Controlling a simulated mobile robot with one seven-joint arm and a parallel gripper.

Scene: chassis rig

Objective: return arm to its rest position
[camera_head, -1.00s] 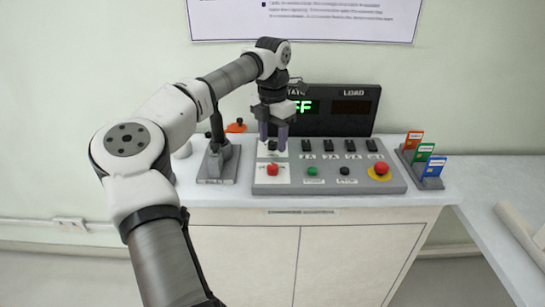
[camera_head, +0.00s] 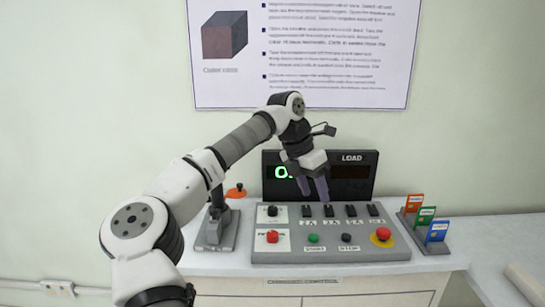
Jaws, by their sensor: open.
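My gripper (camera_head: 315,190) is at the end of my white and grey arm, above the back part of the grey control panel (camera_head: 350,255). Its two purple-grey fingers point down and stand a little apart, with nothing seen between them. The fingers overlap the lower edge of the black display (camera_head: 355,185) in the picture. My wrist and gripper hide part of the display, where a green character shows. I cannot tell how far the fingertips are above the panel.
The panel carries a red button (camera_head: 272,237), a green button (camera_head: 313,238) and a red mushroom button (camera_head: 382,233). A grey stand with a lever (camera_head: 217,225) is on the left. A card rack (camera_head: 425,225) is on the right. A poster (camera_head: 320,50) hangs above.

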